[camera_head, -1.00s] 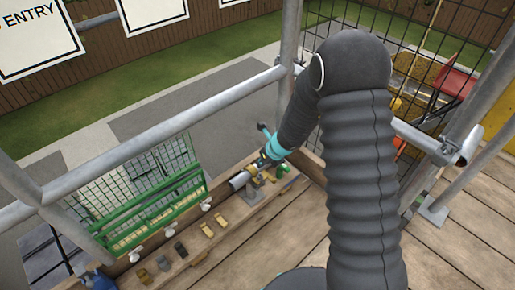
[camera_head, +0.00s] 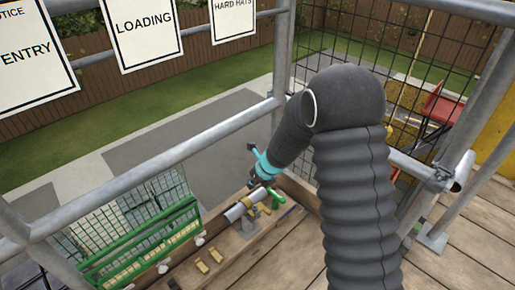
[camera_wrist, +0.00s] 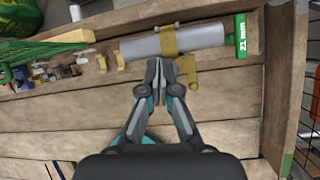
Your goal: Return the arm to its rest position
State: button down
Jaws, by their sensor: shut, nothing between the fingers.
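My gripper (camera_wrist: 160,75) is shut with nothing between its fingers in the wrist view. Its tips are just below a grey cylinder with a yellow band (camera_wrist: 200,38), which lies along the wooden board; I cannot tell whether they touch it. In the head view my arm, with its dark ribbed sleeve, bends over and reaches down to the gripper (camera_head: 262,188), beside the grey cylinder (camera_head: 236,211). The fingertips are too small to make out there.
A green block marked "21 mm" (camera_wrist: 241,37) stands at the cylinder's right end. Small yellow pieces (camera_head: 209,261) sit along the board. A green mesh rack (camera_head: 150,245) stands left. Scaffold rails (camera_head: 165,138) and a mesh panel (camera_head: 420,60) surround the plank deck (camera_head: 480,240).

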jog(key=s+n+g, duration=0.2)
jog(key=s+n, duration=0.5)
jog(key=n, duration=0.3)
jog(key=s+d+r+n+t+h, duration=0.2)
jog(key=s+d+r+n, duration=0.7)
jog(key=r, duration=0.5)
jog(key=s+d+r+n+t+h, duration=0.2)
jog(key=s+d+r+n, duration=0.7)
jog(key=s+d+r, duration=0.4)
jog(key=shift+s+d+r+t, duration=0.2)
jog(key=shift+s+r+t, duration=0.1)
jog(key=shift+s+r, duration=0.5)
